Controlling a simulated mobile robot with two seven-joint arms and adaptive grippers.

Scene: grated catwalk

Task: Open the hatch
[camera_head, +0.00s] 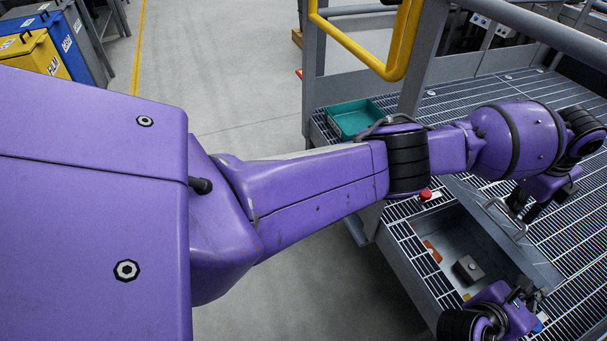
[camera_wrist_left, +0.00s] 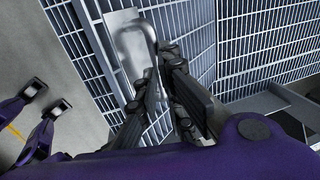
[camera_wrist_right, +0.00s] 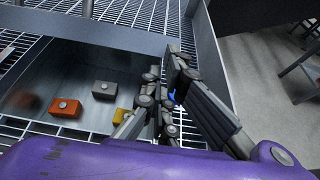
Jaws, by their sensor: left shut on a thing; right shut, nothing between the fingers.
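The hatch lid (camera_head: 535,262) is a grey plate beside an open compartment (camera_head: 450,232) in the grated floor, in the head view. It stands raised off the opening; its exact angle is hard to judge. Its metal loop handle (camera_head: 518,236) also shows in the left wrist view (camera_wrist_left: 127,38). My left gripper (camera_head: 525,210) is shut on this handle, with the loop running between the fingers (camera_wrist_left: 160,85). My right gripper (camera_head: 524,291) is shut and empty, low beside the compartment's near end. In the right wrist view its fingers (camera_wrist_right: 165,80) are over the compartment's edge.
An orange block (camera_wrist_right: 68,107), a grey block (camera_wrist_right: 104,90) and a yellow block (camera_wrist_right: 121,116) lie in the compartment. A red button (camera_head: 425,194) and teal tray (camera_head: 354,118) are on the catwalk. A yellow rail (camera_head: 402,40) and grey posts stand behind my left arm.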

